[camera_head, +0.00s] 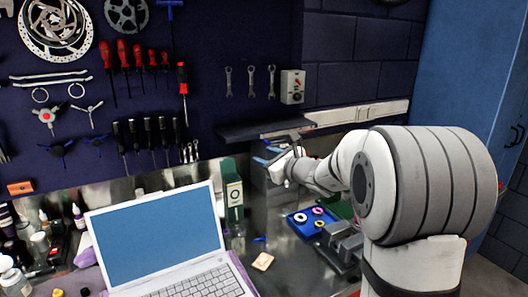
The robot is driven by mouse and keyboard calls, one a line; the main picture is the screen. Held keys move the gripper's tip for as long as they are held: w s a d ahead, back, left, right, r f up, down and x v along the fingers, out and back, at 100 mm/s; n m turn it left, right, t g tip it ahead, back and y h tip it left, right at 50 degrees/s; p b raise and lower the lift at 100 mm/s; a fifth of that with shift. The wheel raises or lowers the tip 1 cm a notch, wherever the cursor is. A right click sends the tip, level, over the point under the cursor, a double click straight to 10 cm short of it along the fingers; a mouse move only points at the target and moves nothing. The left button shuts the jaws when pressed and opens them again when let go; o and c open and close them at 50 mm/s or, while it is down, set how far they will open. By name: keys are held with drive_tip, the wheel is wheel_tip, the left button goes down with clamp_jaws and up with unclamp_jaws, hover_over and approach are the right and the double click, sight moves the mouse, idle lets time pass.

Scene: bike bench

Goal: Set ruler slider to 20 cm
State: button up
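A long pale rail (385,110) runs along the back wall at the right; it may be the ruler, but I cannot read any marks on it. I cannot make out a slider for certain. My gripper (267,154) is in front of the wall, just below the left end of the rail and the dark shelf. Its two blue-tipped fingers look apart, with nothing visible between them. My white arm reaches in from the right and hides part of the wall and bench behind it.
A dark shelf (252,130) juts from the wall above my gripper. Below are a green-and-white box (232,194), a blue tray (300,226) with small rings and a grey vise-like tool (345,246). An open laptop (160,240) stands at left. Tools hang on the wall.

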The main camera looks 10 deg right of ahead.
sight(269, 143)
drive_tip(key=w+d+f+m+t+h, duration=0.1)
drive_tip(key=w+d+m+t+h, duration=0.2)
drive_tip(key=w+d+m, duration=0.25)
drive_tip(key=x, duration=0.2)
drive_tip(key=p+x, duration=0.1)
drive_tip(key=x, duration=0.4)
drive_tip(key=shift+a+f, duration=0.15)
drive_tip(key=shift+f, duration=0.2)
drive_tip(key=shift+c, duration=0.4)
clamp_jaws()
